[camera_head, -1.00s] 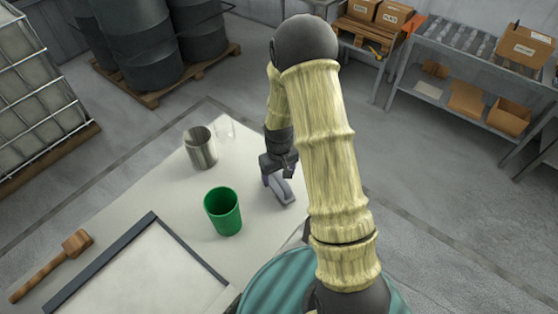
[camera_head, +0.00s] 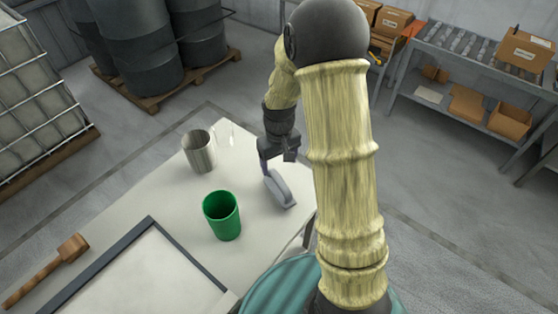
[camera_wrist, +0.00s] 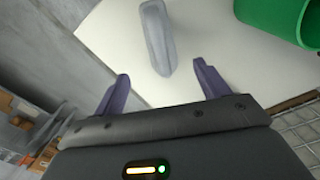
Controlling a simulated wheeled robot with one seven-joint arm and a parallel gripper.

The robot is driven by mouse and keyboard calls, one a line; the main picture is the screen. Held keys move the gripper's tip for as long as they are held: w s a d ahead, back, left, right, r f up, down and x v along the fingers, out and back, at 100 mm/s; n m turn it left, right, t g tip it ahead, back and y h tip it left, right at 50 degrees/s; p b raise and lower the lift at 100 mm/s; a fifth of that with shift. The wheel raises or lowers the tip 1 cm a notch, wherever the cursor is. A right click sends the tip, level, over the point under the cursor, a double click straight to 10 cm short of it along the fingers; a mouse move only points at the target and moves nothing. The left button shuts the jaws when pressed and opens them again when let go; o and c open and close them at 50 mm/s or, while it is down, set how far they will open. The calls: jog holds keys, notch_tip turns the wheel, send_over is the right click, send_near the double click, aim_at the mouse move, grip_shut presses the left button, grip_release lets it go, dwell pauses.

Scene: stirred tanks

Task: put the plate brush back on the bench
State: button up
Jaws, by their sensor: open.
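The plate brush, which I take to be the grey, rounded, elongated object (camera_head: 279,190), lies on the pale bench (camera_head: 130,208) near its right edge. It also shows in the wrist view (camera_wrist: 157,38), beyond and between my fingers. My gripper (camera_head: 275,164) is above it, with jaws open and empty. In the wrist view, the two purple fingers (camera_wrist: 161,75) are spread apart, and there is a gap between them and the brush.
A green cup (camera_head: 222,215) stands left of the brush. A wooden mallet (camera_head: 50,270) and a dark-framed tray (camera_head: 120,243) lie at the left front.

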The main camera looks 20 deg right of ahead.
jog(key=s+r+m+t, duration=0.2)
jog(key=s+r, duration=0.7)
jog(key=s, duration=0.4)
jog(key=shift+s+r+m+t, duration=0.3)
jog(key=shift+s+r, duration=0.05)
jog(key=shift+s, duration=0.05)
